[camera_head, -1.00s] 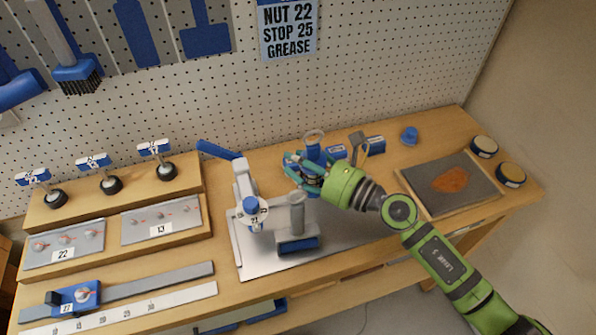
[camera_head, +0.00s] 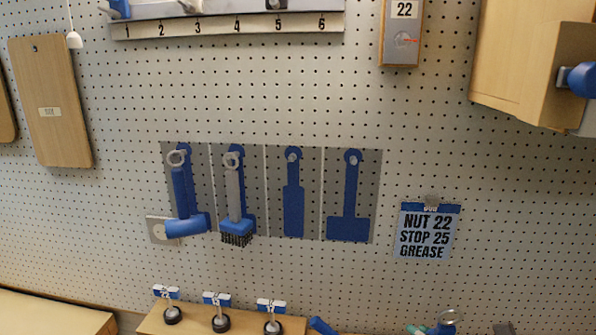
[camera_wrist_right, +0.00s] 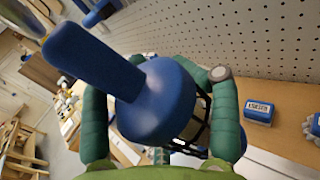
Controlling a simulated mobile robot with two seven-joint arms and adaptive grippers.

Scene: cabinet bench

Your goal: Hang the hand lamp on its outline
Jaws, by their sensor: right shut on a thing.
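The hand lamp (camera_wrist_right: 165,100) has a blue handle and a wide blue collar, with a dark wire cage partly hidden below. In the right wrist view my right gripper (camera_wrist_right: 158,85) is shut on it, green fingers on both sides. Two bare blue outlines hang on the pegboard: a narrow one widening downward (camera_head: 294,205) and a T-shaped one (camera_head: 349,200). Both have a hook near the top. My left gripper is out of view.
A blue-headed tool (camera_head: 184,205) and a brush (camera_head: 233,200) hang on the two left panels. A note (camera_head: 427,232) is right of the outlines. A wooden cabinet (camera_head: 530,65) juts out at upper right. A blue box (camera_wrist_right: 259,111) stands on the bench.

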